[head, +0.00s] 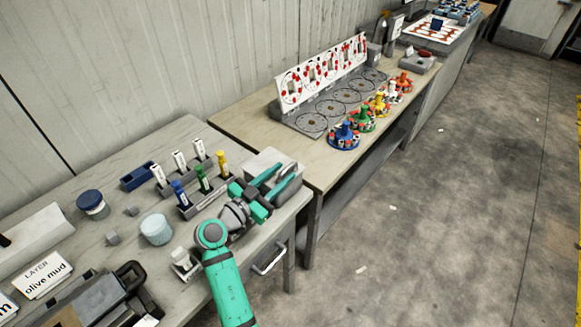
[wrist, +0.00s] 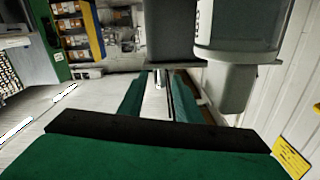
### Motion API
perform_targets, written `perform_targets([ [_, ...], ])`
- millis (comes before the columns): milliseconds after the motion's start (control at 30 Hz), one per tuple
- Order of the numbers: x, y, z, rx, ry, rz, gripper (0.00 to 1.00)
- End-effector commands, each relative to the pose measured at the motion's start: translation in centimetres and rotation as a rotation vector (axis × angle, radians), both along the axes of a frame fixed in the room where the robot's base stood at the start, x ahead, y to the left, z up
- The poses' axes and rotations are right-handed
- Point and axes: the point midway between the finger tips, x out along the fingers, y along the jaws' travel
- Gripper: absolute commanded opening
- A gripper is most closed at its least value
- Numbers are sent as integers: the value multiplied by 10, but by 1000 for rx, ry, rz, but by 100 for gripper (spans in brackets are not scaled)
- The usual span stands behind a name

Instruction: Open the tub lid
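A light grey box-shaped tub (head: 262,160) stands at the right end of the near table, partly hidden behind my gripper. A grey bar-like part, apparently its handle, shows beside the fingers. My gripper (head: 288,172) reaches over the tub from the front. Its two teal fingers are spread apart. In the wrist view, a gap shows between the green fingers (wrist: 160,98), with a pale narrow bar seen in it. I cannot tell whether the bar lies between the fingers or beyond them. How the lid sits is hard to see.
A rack with blue, green and yellow tubes (head: 203,193) stands just left of my gripper. A second table holds coloured pieces (head: 344,136).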

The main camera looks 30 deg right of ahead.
Motion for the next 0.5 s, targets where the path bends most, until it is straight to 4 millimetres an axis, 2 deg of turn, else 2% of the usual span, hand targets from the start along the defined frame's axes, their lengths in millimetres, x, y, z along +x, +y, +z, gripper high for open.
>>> perform_targets([
  [200,10,-28,1,-1,0,-1,31],
  [500,14,-40,0,-1,1,0,31],
])
